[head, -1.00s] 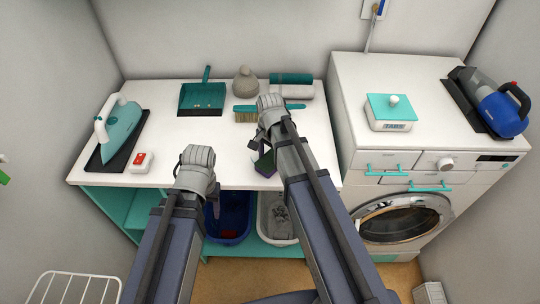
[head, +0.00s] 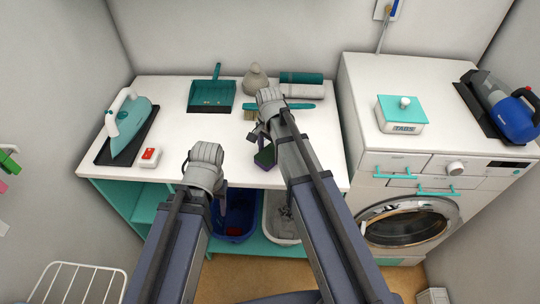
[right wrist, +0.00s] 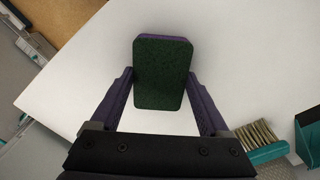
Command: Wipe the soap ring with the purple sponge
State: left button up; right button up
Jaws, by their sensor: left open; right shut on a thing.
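The purple sponge (head: 265,155) has a dark green scouring face. It is held between the fingers of my right gripper (head: 260,141), over the front right part of the white worktop (head: 185,130). In the right wrist view the sponge (right wrist: 162,72) sits between the two purple fingers, its green face toward the camera. I cannot tell whether it touches the worktop. My left gripper (head: 221,198) is partly hidden by its own arm, near the worktop's front edge, and holds nothing I can see. I cannot make out a soap ring; my arms cover part of the worktop.
Bins (head: 236,220) sit below. A washing machine (head: 410,220) is at right. The middle left worktop is clear.

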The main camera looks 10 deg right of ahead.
jog(key=shift+w+d, duration=0.2)
jog(key=shift+w, duration=0.35)
jog(key=shift+w+d, duration=0.2)
jog(key=shift+w, duration=0.3)
jog(key=shift+w+d, duration=0.3)
jog(key=shift+w, duration=0.65)
jog(key=shift+w+d, duration=0.25)
jog(key=shift+w, duration=0.65)
jog(key=shift+w+d, duration=0.2)
jog(key=shift+w, duration=0.5)
jog(key=shift+w+d, duration=0.2)
jog(key=shift+w, duration=0.45)
jog(key=shift+w+d, duration=0.2)
jog(key=shift+w, duration=0.5)
jog(key=shift+s, duration=0.1)
jog(key=shift+s+a+r, duration=0.1)
jog(key=shift+s+a, duration=0.1)
jog(key=shift+s, duration=0.45)
jog(key=shift+s+a+f, duration=0.1)
jog(key=shift+s+a, duration=0.1)
jog(key=shift+s, duration=0.5)
jog(key=shift+s+a+r, duration=0.1)
jog(key=shift+s+a, duration=0.1)
jog(key=shift+s, duration=0.45)
jog(key=shift+s, duration=0.1)
